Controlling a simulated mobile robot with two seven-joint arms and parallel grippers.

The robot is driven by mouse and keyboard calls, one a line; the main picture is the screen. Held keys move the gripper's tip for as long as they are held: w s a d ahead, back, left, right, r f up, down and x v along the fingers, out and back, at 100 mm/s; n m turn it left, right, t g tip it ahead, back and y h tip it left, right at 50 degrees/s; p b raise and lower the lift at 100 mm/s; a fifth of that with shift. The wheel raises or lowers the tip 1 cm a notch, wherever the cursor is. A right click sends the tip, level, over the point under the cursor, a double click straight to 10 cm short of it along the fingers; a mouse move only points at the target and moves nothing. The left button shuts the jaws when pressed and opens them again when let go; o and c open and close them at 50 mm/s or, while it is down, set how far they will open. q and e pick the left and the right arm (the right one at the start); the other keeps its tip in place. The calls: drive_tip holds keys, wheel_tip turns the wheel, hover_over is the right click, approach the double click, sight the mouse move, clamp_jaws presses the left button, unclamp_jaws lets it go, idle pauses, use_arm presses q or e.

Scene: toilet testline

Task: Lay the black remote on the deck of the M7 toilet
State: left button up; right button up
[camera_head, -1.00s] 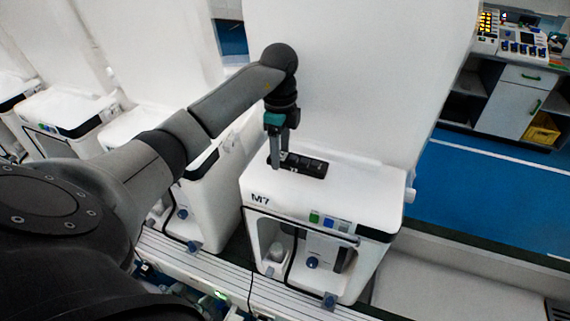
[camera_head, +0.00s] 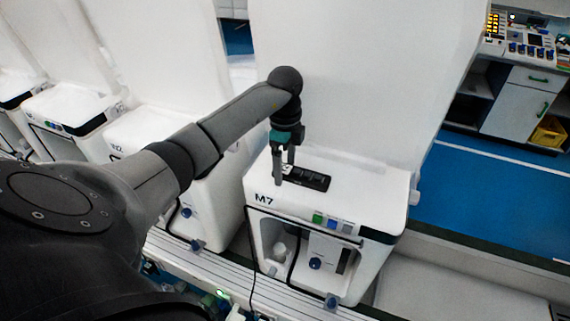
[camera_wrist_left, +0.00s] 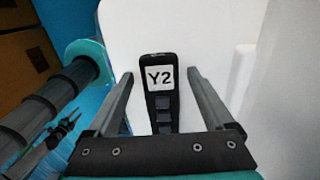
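The black remote (camera_head: 312,180) lies flat on the white deck of the M7 toilet (camera_head: 376,198), towards its back. My left gripper (camera_head: 284,168) points down over the labelled end of the remote. In the wrist view its two fingers (camera_wrist_left: 160,76) stand apart on either side of the remote, with a gap on each side. The lower part of the remote is hidden behind the gripper's base there. My right gripper is not in view.
A tall white panel (camera_head: 350,80) rises behind the deck. Other white units (camera_head: 65,108) stand in a row to the left. A grey rail (camera_head: 215,265) runs along the front. A cabinet (camera_head: 515,105) stands at the far right beyond blue floor (camera_head: 480,200).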

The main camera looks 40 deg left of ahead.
use_arm(q)
drive_tip(key=shift+r, duration=0.1)
wheel_tip(320, 180, up, 12)
drive_tip(key=shift+p, duration=0.3)
idle(0.5)
